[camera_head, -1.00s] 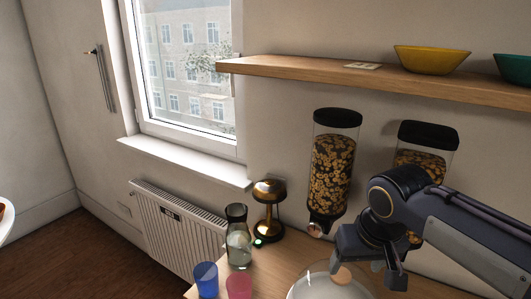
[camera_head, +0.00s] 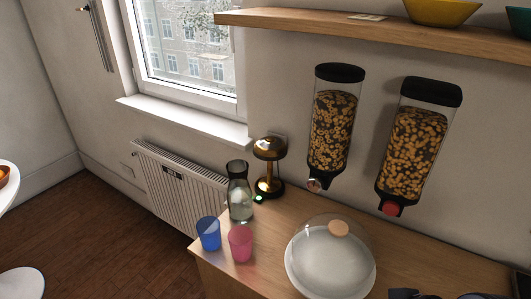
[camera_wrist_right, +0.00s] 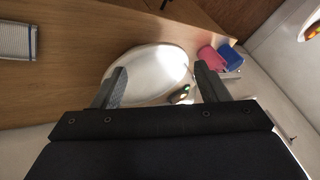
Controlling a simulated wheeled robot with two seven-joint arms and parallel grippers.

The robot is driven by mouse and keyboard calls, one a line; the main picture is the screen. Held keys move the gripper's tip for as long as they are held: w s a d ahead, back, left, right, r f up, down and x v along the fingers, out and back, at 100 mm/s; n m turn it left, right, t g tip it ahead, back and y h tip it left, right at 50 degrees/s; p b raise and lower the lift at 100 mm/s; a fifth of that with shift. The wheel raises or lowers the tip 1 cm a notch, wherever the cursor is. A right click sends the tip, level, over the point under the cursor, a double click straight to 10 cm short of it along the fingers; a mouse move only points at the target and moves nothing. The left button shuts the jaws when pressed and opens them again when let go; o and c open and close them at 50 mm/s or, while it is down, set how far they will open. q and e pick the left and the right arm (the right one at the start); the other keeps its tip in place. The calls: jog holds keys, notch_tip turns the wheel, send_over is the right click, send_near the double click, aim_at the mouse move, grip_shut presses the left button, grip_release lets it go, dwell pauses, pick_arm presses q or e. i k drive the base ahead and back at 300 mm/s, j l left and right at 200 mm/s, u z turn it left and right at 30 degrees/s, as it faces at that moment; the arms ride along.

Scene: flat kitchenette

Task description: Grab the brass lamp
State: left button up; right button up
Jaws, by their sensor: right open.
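The brass lamp (camera_head: 269,165) stands upright at the back left of the wooden counter, with a domed brass shade and a dark round base. A small green light shows near its base, beside the glass carafe. My right gripper (camera_wrist_right: 162,84) is open and empty in the right wrist view, its two fingers apart over the white plate with its glass dome. I cannot clearly make out the lamp in that view. In the head view only dark parts at the bottom right edge, probably of my right arm, show. My left gripper is not in view.
The glass carafe (camera_head: 239,191) stands just left of the lamp, with a blue cup (camera_head: 208,233) and pink cup (camera_head: 240,243) in front. The domed plate (camera_head: 330,268) takes up the counter's middle. Two cereal dispensers (camera_head: 333,125) hang on the wall under a shelf (camera_head: 380,32).

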aim_at(270, 152)
jog(key=i+j+z, duration=0.15)
jog(key=j, duration=0.2)
jog(key=i+j+z, duration=0.1)
jog(key=j, duration=0.25)
jog(key=i+j+z, duration=0.15)
jog(key=j, duration=0.25)
jog(key=i+j+z, duration=0.1)
jog(key=i+j, duration=0.15)
jog(key=j, duration=0.15)
jog(key=i+j+z, duration=0.15)
jog(key=j, duration=0.3)
jog(key=i+j+z, duration=0.1)
jog(key=j, duration=0.3)
